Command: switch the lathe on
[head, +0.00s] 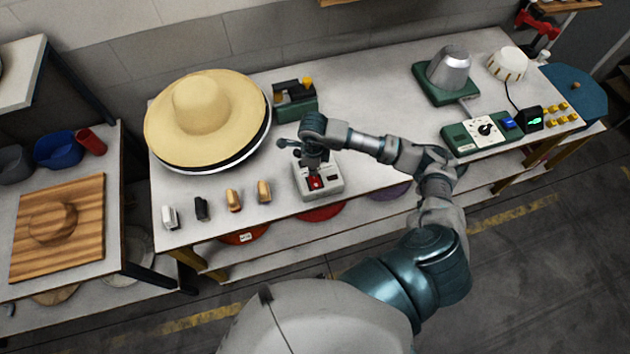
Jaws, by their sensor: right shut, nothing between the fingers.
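A wide straw hat (203,114) sits on a round disc with a dark and white rim (222,167) at the table's left. A small pale grey switch box (328,186) with a red switch (316,183) stands on the table, right of and in front of the hat. My right gripper (314,168) points down over this box, close to the red switch, shut and empty. It hides the back part of the box. I cannot tell whether it touches the switch. No part of my left gripper shows.
A green box (294,98) with a yellow part stands behind the switch box. Several brushes or blocks (233,200) line the front left edge. A metal form (449,70) and a green control panel (485,134) stand at the right. The table middle behind my arm is clear.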

